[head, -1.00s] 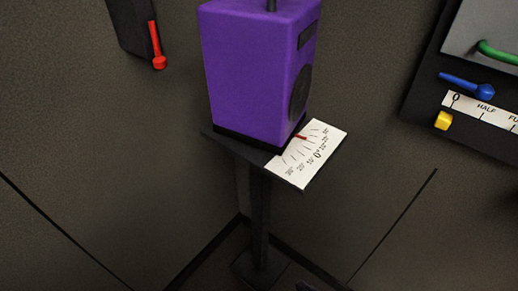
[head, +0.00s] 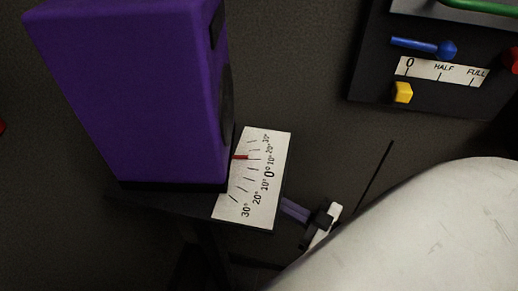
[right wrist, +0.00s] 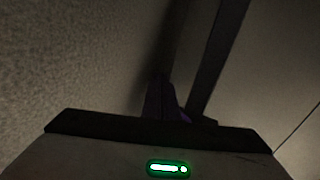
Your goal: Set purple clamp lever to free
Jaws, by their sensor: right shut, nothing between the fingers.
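A purple box (head: 130,90) stands on a dark stand in the head view. A white angle scale (head: 253,185) with a red pointer (head: 240,157) lies on the platform beside it. My right gripper (head: 289,207) comes in from the lower right, with narrow purplish fingers together at the platform's near right edge; their tips are hidden under it. In the right wrist view, dark purple shapes (right wrist: 160,100) rise in front of my gripper, beside a dark post (right wrist: 217,55). I cannot clearly tell the clamp lever from the fingers, nor whether they touch. My left gripper is not in view.
A dark wall panel at upper right carries a blue lever (head: 425,46), a yellow knob (head: 403,92), a 0-HALF-FULL scale (head: 440,72) and a green handle (head: 480,6). My white right arm covers the lower right. A red piece shows at the left edge.

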